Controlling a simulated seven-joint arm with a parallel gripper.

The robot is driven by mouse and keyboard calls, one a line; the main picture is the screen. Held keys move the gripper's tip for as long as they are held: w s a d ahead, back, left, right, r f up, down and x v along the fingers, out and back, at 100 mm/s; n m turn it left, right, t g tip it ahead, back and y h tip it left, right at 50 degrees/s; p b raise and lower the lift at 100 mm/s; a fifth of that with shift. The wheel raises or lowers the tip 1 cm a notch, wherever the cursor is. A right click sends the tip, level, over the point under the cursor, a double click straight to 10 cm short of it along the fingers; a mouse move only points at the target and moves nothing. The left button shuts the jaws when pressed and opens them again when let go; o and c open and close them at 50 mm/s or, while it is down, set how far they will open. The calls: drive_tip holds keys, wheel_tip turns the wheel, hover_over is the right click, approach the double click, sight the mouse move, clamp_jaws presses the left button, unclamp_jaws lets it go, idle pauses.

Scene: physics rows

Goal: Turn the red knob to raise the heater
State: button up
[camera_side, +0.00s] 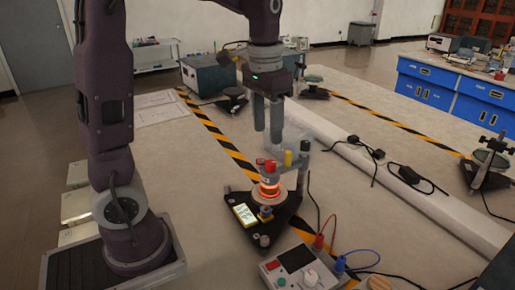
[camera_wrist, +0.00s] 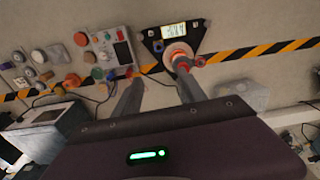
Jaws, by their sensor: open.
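The heater apparatus stands on a black triangular base (camera_side: 240,200) on the table, with a glowing orange-red heater ring (camera_side: 270,189) around its post. My gripper (camera_side: 268,136) points down above the apparatus, open and empty, apart from the red parts. In the wrist view, the gripper fingers (camera_wrist: 158,74) are spread, and a red knob (camera_wrist: 199,61) lies by the right fingertip; the base (camera_wrist: 152,35) is beyond.
A control box (camera_side: 300,268) with red and blue cables is in front. A long white raceway (camera_side: 400,185) with black adapters runs along the right.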

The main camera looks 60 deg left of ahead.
drive_tip(key=n, duration=0.2)
hover_over(270, 162)
drive_tip(key=shift+g, duration=0.3)
wheel_tip(270, 162, down, 7)
drive_tip(key=shift+d, duration=0.1)
wheel_tip(270, 162, down, 7)
drive_tip(key=shift+r, duration=0.2)
clamp_jaws()
